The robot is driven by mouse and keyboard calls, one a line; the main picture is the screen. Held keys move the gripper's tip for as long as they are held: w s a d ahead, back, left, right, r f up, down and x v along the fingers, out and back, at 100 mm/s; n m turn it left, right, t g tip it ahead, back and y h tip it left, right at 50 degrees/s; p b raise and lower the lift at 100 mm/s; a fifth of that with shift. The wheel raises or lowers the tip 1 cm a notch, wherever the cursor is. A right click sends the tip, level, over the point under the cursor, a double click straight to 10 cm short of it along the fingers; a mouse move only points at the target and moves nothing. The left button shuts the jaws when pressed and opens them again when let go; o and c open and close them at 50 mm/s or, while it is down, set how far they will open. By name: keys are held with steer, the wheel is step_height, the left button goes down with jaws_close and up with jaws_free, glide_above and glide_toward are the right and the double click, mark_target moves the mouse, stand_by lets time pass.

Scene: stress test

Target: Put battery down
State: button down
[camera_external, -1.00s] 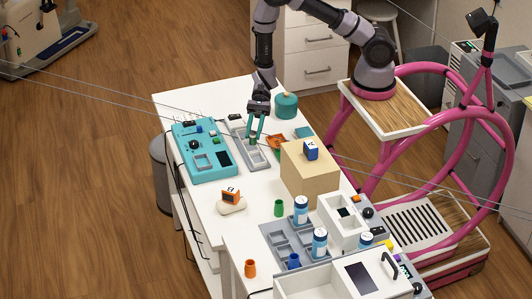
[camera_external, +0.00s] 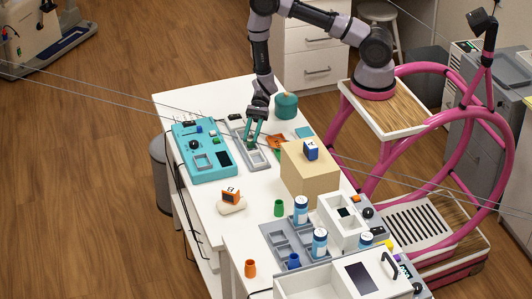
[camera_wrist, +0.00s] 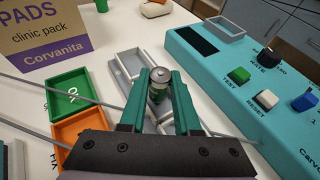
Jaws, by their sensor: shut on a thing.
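My gripper (camera_external: 252,142) is shut on a battery (camera_wrist: 158,78), a small upright cylinder with a silver top, held between green fingers (camera_wrist: 160,98). The battery is too small to make out clearly in the external view. The gripper is over a narrow grey tray with compartments (camera_external: 262,165), between the teal device and the cardboard box. In the wrist view the grey tray (camera_wrist: 133,58) lies around and behind the battery. The fingers hide the battery's lower end, so I cannot tell whether it touches the tray.
A teal device (camera_external: 218,174) with knobs and buttons stands left of the tray. A cardboard box (camera_external: 305,183) stands to its right. Green (camera_wrist: 72,97) and orange (camera_wrist: 88,129) bins lie close to the gripper. A teal round container (camera_external: 286,105) stands behind.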

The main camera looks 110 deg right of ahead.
steer(key=shift+f, duration=0.3)
steer(key=shift+f, duration=0.15)
steer(key=c, duration=0.6)
jaws_free()
